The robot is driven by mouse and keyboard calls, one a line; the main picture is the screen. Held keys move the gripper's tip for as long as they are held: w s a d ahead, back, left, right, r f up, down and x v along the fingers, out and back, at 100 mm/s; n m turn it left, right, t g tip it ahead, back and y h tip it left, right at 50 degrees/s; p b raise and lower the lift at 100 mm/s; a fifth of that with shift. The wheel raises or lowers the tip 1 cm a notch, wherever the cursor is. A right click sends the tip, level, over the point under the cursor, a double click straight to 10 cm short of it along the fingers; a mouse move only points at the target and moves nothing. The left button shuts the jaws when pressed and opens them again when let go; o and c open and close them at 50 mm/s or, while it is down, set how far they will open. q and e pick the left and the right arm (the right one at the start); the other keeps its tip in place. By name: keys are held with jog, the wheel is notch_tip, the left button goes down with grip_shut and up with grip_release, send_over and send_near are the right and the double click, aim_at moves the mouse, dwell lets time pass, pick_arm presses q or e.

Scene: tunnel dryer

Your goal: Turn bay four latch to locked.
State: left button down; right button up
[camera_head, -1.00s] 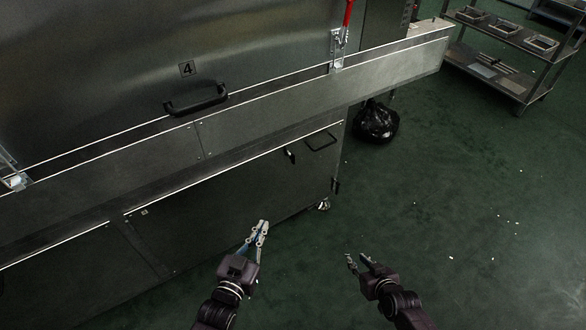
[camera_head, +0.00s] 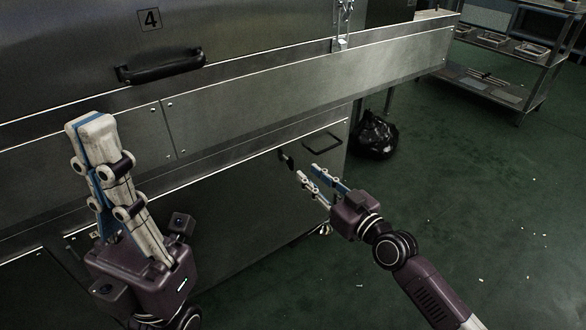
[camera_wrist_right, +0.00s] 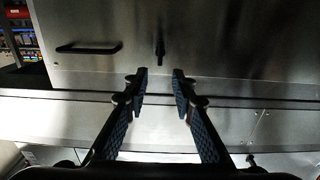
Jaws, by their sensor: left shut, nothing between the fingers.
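The bay four door (camera_head: 80,40) carries a "4" label (camera_head: 149,19) and a black bar handle (camera_head: 160,66). A metal clamp latch (camera_head: 341,40) stands at its right on the ledge; its upper part is cut off. A small black latch (camera_head: 287,160) is on the lower door, beside a black handle (camera_head: 321,143). It also shows in the right wrist view (camera_wrist_right: 160,45). I cannot tell which latch is bay four's. My right gripper (camera_head: 308,173) is open and empty, its fingertips (camera_wrist_right: 160,78) pointing towards the black latch, apart from it. My left gripper (camera_head: 90,122) is shut and empty, raised before the ledge.
The steel ledge (camera_head: 300,88) juts out above the lower doors. A black bag (camera_head: 375,135) lies on the floor beyond the machine's corner. A rack (camera_head: 500,75) with trays stands at the back right. The green floor (camera_head: 480,200) at the right is mostly clear.

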aim_at(293, 160)
jog(key=b+x, duration=0.2)
jog(key=x, duration=0.5)
jog(key=shift+w+a, duration=0.1)
jog(key=shift+w, duration=0.1)
grip_shut()
